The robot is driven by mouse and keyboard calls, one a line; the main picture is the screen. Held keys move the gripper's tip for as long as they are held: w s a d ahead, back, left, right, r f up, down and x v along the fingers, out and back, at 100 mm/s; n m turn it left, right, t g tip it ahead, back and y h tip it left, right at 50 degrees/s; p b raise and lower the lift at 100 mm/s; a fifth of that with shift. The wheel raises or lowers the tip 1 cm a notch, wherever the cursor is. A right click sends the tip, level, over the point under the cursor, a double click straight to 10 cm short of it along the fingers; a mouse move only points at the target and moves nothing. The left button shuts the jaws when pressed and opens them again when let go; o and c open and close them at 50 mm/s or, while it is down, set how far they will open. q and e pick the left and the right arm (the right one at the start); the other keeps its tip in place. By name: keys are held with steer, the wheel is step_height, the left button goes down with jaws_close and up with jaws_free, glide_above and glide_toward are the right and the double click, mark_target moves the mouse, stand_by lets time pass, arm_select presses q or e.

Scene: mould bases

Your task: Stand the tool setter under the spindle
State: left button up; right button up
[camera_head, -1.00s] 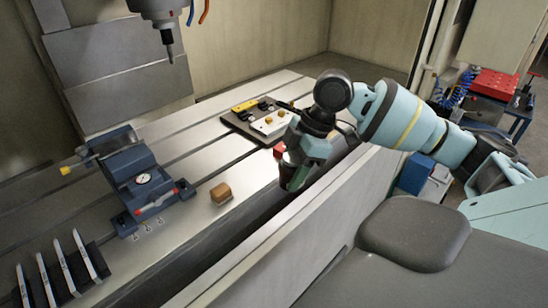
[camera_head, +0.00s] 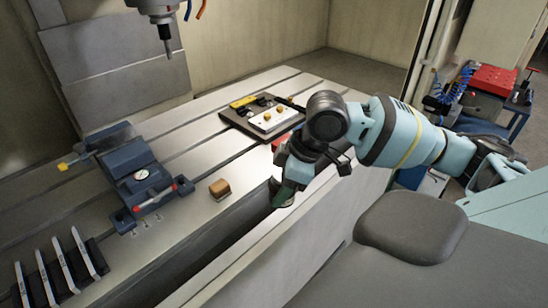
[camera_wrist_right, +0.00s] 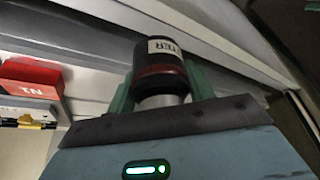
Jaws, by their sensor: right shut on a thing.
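The tool setter (camera_wrist_right: 160,65) is a dark cylinder with a white label ending in "TER", a reddish band and a silver lower part. In the right wrist view it sits between the green fingers of my right gripper (camera_wrist_right: 162,92), which is shut on it. In the head view my right gripper (camera_head: 283,192) hangs over the front edge of the machine table, and hides most of the tool setter. The spindle (camera_head: 158,12) is at the upper left, its tool pointing down above the table, well away from the gripper. My left gripper is not in view.
A blue vise (camera_head: 140,180) stands on the slotted table (camera_head: 190,150), with a small brown block (camera_head: 220,189) beside it. A dark plate (camera_head: 235,122) with yellow and white parts lies farther back. Several upright plates stand in a rack (camera_head: 60,270) at the front left.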

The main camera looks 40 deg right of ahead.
steer(key=w+a+m+t+h, duration=0.1)
steer(key=w+a+m+h, duration=0.2)
steer(key=a+m, duration=0.5)
steer(key=a, duration=0.3)
steer(key=shift+w+r+m, duration=0.2)
steer(key=shift+w+m, duration=0.1)
steer(key=shift+m, duration=0.1)
